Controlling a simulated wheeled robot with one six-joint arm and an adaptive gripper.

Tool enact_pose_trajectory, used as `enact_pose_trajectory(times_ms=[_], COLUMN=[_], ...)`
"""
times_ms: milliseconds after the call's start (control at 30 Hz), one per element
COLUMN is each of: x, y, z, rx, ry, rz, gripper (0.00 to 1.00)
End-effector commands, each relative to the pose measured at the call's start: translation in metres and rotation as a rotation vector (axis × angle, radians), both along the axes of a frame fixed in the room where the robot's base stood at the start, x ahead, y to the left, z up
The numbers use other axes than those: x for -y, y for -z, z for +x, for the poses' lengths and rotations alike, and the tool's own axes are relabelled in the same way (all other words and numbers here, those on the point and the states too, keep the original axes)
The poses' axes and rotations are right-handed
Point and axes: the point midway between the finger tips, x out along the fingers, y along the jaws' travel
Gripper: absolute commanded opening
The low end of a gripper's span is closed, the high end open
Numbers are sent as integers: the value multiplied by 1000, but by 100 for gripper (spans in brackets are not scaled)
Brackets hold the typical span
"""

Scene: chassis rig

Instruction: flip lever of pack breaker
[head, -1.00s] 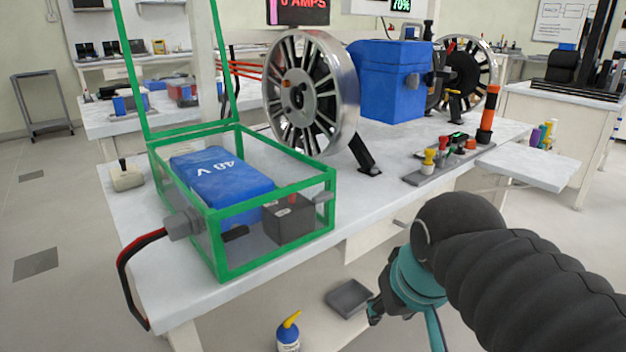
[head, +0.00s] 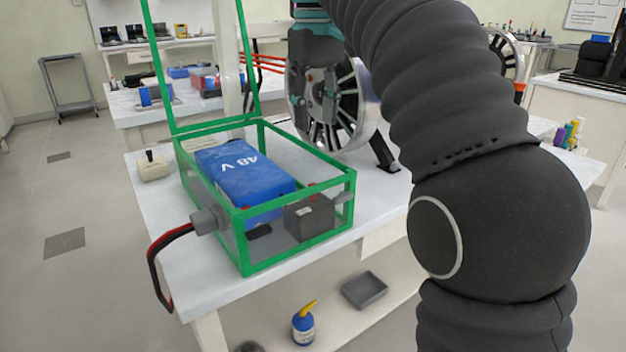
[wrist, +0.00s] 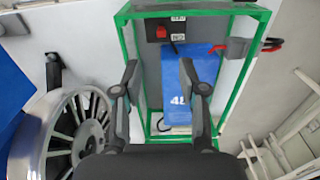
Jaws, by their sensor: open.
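The pack breaker (head: 312,219) is a dark grey box in the front right corner of the green-framed case (head: 244,258). In the wrist view the breaker (wrist: 152,31) shows at the top, with a small red lever (wrist: 174,47) and pale labels. The lever's position is too small to tell. The blue 48 V pack (head: 232,170) lies beside the breaker in the case. My gripper (head: 318,98) is open and empty, pointing down above and behind the case in the head view. In the wrist view my gripper's fingers (wrist: 159,70) frame the case, apart from the breaker.
The green lid frame (head: 162,75) stands upright behind the case. A spoked wheel (head: 345,125) stands on the bench close behind my gripper. A grey connector (head: 206,221) with red and black cables (head: 160,265) sticks out at the left. A grey tray (head: 364,290) and blue bottle (head: 303,328) are on the lower shelf.

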Motion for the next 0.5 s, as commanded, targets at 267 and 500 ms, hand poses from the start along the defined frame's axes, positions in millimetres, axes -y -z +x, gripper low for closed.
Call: enact_pose_trajectory(times_ms=[267,500], x=[-4,-4], y=[7,36], z=[2,2], rx=[-14,-14], ry=[-15,-14], rz=[-4,-4], gripper=[42,42])
